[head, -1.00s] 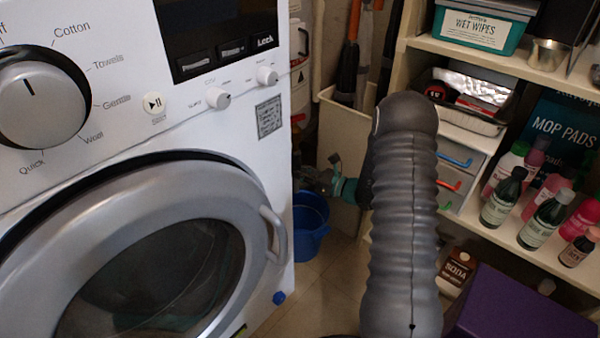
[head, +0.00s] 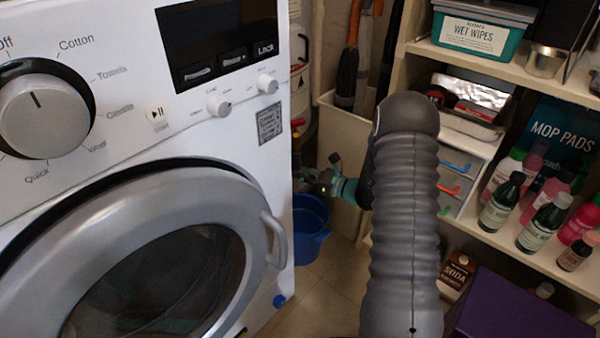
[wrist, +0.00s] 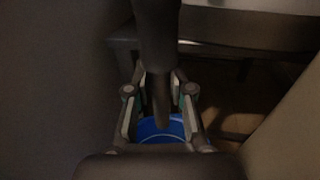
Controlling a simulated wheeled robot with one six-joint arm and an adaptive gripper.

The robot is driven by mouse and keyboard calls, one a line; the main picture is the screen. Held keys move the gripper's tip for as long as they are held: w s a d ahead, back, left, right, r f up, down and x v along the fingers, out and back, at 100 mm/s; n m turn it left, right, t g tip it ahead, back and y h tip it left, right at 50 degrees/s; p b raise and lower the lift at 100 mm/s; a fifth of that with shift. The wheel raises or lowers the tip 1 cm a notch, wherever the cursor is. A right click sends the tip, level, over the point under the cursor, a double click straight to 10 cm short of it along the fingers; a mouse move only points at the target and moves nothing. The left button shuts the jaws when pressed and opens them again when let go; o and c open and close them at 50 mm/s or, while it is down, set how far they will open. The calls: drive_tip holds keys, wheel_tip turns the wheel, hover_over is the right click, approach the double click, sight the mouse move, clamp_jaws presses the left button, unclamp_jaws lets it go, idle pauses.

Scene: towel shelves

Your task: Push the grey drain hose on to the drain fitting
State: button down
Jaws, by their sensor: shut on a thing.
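My gripper shows in the head view (head: 328,178) as a small teal and dark shape beyond my grey ribbed arm, beside the washing machine's right edge. In the wrist view my gripper (wrist: 160,100) has its two fingers on either side of a dark grey tube, which appears to be the drain hose (wrist: 155,35). It is shut on this hose, which runs from the top of the view down between the fingers. The hose's contact with the fingers is dim. I cannot make out the drain fitting, or whether the hose touches it.
A blue bucket (head: 311,240) stands on the floor below my gripper, and shows in the wrist view (wrist: 165,129). The washing machine (head: 215,130) is at left. A pale bin (head: 343,125) is behind. A shelf with bottles (head: 542,221) and a purple box (head: 525,315) are at right.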

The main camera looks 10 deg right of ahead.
drive_tip(key=shift+r+p, duration=0.3)
drive_tip(key=shift+r, duration=0.25)
drive_tip(key=c, duration=1)
unclamp_jaws()
drive_tip(key=shift+o, duration=0.2)
drive_tip(key=shift+s+d, duration=0.1)
